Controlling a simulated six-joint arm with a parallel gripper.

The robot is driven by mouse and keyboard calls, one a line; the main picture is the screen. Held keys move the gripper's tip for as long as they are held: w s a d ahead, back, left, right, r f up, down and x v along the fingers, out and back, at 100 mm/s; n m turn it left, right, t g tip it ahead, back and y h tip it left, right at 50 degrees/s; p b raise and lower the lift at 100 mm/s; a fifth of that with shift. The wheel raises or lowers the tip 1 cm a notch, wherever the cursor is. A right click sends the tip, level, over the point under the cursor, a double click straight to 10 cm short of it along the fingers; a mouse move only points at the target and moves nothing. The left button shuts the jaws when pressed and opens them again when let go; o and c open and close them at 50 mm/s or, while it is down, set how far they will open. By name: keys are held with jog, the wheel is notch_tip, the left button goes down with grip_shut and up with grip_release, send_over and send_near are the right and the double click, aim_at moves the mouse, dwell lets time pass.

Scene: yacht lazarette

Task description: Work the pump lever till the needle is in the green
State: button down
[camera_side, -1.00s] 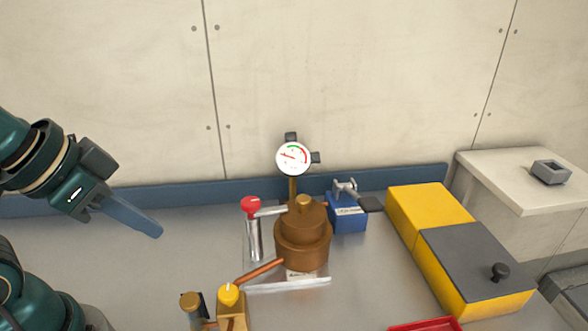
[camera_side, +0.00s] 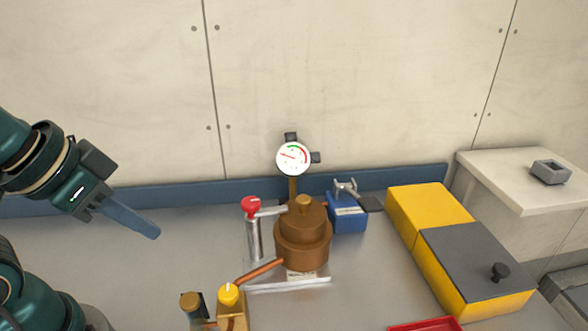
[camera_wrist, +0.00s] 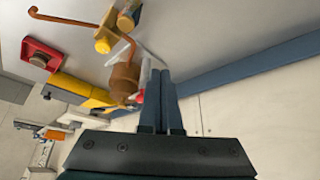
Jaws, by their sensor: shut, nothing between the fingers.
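The round white gauge (camera_side: 293,157) stands above the brown vessel (camera_side: 302,240). Its needle points left, outside the green arc at the top; a red arc is on the right. A red knob (camera_side: 250,206) tops an upright silver cylinder (camera_side: 254,240) left of the vessel. A blue box (camera_side: 347,214) right of the vessel carries a metal fitting and a dark paddle (camera_side: 370,204). Which part is the pump lever I cannot tell for certain. My gripper (camera_side: 155,233) is shut and empty, left of the red knob and apart from it. In the wrist view its fingers (camera_wrist: 161,75) partly hide the pump assembly.
A yellow-topped valve (camera_side: 229,294) with a copper pipe stands in front of the vessel. A yellow box (camera_side: 430,208) with a grey, knobbed lid (camera_side: 478,262) is at right. A red tray (camera_side: 425,325) shows at the bottom edge. The bench between gripper and cylinder is clear.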

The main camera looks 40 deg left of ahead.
jog(key=w+d+r+m+h, duration=0.5)
jog(key=w+d+r+m, duration=0.25)
jog(key=w+r, duration=0.4)
jog(key=w+d+f+h, duration=0.1)
jog(key=w, duration=0.4)
jog(key=w+d+f+h, duration=0.1)
jog(key=w+d, duration=0.1)
jog(key=w, duration=0.4)
jog(key=shift+f+h, duration=0.3)
jog(key=shift+f, duration=0.05)
jog(key=shift+w, duration=0.1)
send_near(377, 202)
jog(key=w+d, duration=0.3)
jog(key=shift+s+d+f, duration=0.1)
jog(key=shift+d+f, duration=0.1)
jog(key=shift+f, duration=1.75)
